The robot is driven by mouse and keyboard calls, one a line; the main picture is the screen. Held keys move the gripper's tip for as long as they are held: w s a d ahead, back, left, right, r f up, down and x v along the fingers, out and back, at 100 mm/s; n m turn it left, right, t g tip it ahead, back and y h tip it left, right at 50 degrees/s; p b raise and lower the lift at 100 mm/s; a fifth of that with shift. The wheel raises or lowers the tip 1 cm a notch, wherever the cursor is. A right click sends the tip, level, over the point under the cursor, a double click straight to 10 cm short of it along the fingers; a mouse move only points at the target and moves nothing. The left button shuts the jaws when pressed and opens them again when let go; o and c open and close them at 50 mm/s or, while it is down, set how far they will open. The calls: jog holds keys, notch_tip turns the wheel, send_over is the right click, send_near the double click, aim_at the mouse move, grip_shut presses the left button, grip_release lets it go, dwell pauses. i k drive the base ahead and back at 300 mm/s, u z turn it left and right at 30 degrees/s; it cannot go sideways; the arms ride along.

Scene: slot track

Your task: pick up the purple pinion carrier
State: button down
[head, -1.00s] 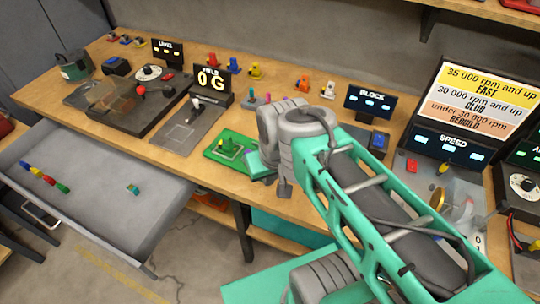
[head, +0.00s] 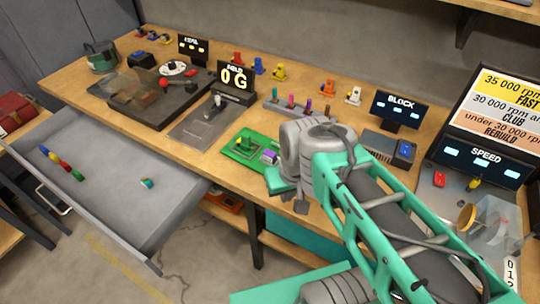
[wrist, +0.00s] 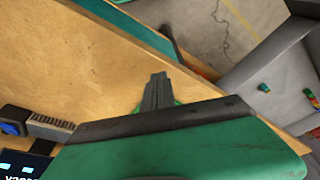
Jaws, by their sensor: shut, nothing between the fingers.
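A small purple piece (head: 270,156), which looks like the purple pinion carrier, sits on the right part of the green board (head: 240,150) on the bench. It is close beside my arm's wrist in the head view, and its lower side is partly hidden. In the wrist view my gripper (wrist: 157,80) shows as grey fingers close together, shut and empty, pointing over the wooden bench. Slivers of green show beside the fingers, but the purple piece is hidden there.
A rack of coloured pegs (head: 300,108) stands behind the green board. Yellow (head: 279,72), orange (head: 328,88) and white (head: 354,96) pieces stand at the back. The BLOCK display (head: 395,106) is at right. An open grey drawer (head: 110,205) juts out at left, holding small coloured pieces.

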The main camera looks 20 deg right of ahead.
aim_at(270, 156)
jog(key=u, duration=0.55)
jog(key=k, duration=1.3)
jog(key=u, duration=1.25)
jog(key=i, duration=1.7)
jog(key=z, duration=0.6)
